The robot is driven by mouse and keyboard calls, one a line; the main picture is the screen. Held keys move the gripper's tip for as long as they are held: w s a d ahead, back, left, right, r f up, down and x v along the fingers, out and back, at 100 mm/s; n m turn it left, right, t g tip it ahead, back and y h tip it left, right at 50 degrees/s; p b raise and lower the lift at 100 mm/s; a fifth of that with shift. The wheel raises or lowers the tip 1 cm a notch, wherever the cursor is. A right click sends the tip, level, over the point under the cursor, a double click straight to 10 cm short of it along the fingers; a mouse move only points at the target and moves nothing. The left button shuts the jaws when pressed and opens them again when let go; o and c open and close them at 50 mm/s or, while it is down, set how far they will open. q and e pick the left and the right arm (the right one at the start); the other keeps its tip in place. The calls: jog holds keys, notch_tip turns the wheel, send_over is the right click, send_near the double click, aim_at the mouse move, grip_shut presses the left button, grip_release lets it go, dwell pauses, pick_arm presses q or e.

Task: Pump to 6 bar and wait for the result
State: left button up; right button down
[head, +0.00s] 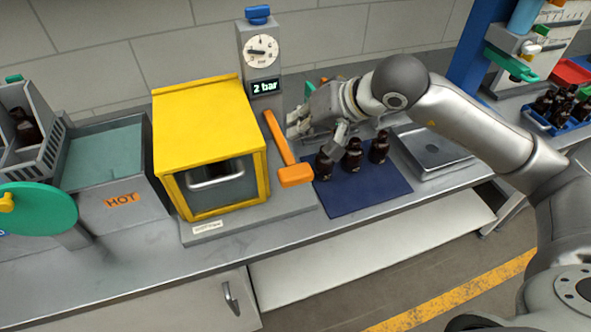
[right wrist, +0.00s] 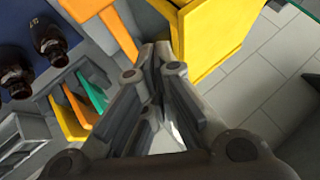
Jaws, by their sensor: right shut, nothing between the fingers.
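The yellow test chamber (head: 195,115) stands on the bench with a dark front window and a grey handle (head: 208,180). Behind it, the gauge post carries a round dial (head: 262,50), a blue knob (head: 257,14) on top and a display (head: 264,87) reading 2 bar. The orange pump lever (head: 280,140) slants beside the chamber, its wide grip (head: 296,175) toward the front. My right gripper (head: 298,125) is shut and empty, just right of the lever. In the right wrist view its fingers (right wrist: 158,55) meet, with the lever (right wrist: 98,20) at upper left and the chamber (right wrist: 205,35) at right. My left gripper is not in view.
Several dark bottles (head: 352,155) stand on the blue mat (head: 365,195) below my right arm. A flat scale (head: 432,148) lies to the right. A tank marked HOT (head: 120,180) and a green disc (head: 40,212) are at left.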

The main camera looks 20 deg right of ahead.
jog(key=b, duration=0.3)
send_over(299, 168)
notch_tip(299, 168, down, 6)
jog(key=shift+f, duration=0.2)
jog(key=shift+f+b, duration=0.7)
jog(key=shift+f, duration=0.05)
dwell(0.7)
jog(key=shift+f+b, duration=0.4)
jog(key=shift+b, duration=0.45)
